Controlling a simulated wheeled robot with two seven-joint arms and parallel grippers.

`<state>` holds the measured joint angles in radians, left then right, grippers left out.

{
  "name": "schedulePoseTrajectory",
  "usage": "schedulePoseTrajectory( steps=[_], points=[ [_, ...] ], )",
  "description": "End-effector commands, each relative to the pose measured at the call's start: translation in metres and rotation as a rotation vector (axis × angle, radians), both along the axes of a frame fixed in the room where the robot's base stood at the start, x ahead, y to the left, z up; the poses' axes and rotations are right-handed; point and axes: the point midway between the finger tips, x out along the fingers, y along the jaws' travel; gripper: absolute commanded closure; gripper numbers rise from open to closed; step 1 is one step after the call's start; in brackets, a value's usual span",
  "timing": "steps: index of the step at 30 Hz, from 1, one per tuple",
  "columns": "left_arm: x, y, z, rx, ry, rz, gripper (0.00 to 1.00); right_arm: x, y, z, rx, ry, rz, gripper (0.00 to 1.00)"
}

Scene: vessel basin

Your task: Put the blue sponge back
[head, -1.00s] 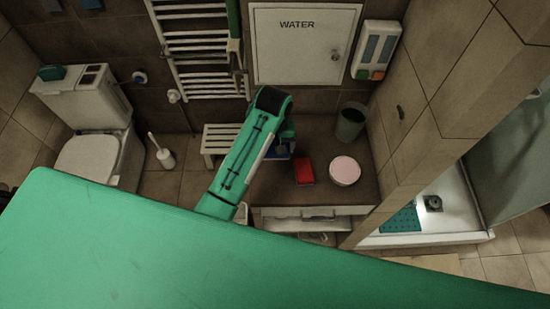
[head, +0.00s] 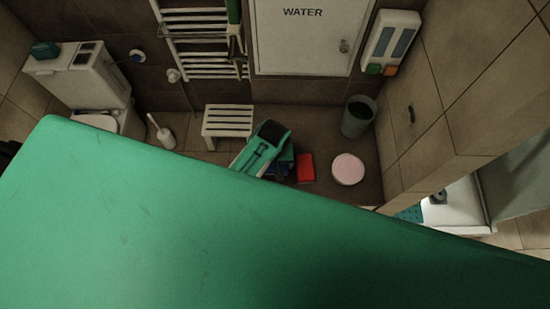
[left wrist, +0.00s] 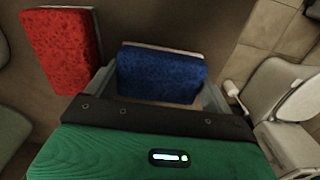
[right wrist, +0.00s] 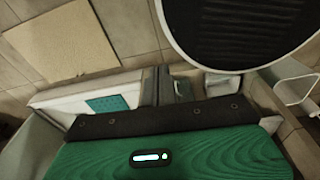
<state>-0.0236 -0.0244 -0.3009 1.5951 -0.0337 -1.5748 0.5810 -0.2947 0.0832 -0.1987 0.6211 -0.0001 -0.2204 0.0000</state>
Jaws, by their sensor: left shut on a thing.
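The blue sponge (left wrist: 162,74) sits between the two fingers of my left gripper (left wrist: 160,88), which is shut on it. In the head view, the left gripper (head: 281,166) is over the brown counter, with the sponge mostly hidden by my arm. A red sponge (left wrist: 63,47) lies on the counter beside the blue one, apart from it; it also shows in the head view (head: 306,168). I cannot tell whether the blue sponge touches the counter. My right gripper (right wrist: 166,86) shows only in the right wrist view, fingers together with nothing visible between them.
A white slatted stool (head: 228,122) stands to the left. Near my right gripper are a dark round thing (right wrist: 240,28) and a shower tray with a teal mat (right wrist: 107,104).

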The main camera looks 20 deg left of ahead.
Motion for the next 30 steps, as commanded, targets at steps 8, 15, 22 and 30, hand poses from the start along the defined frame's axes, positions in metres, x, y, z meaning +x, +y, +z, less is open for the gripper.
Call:
schedulePoseTrajectory(
  steps=[8,15,22,30],
  points=[
    [0.000,0.001,-0.003,0.001,0.001,0.000,0.05,-0.003,0.007,-0.001,0.008,0.003,0.000,1.00],
    [0.000,0.000,-0.002,0.001,0.001,0.000,0.00,-0.012,0.007,-0.001,0.007,0.014,0.001,1.00],
    [0.001,0.000,0.013,-0.001,-0.002,0.001,0.00,-0.007,0.006,-0.008,0.006,0.007,0.001,1.00],
    [0.001,-0.001,0.063,-0.002,-0.004,0.000,0.00,-0.006,0.002,-0.025,0.002,0.006,0.001,1.00]
  ],
)
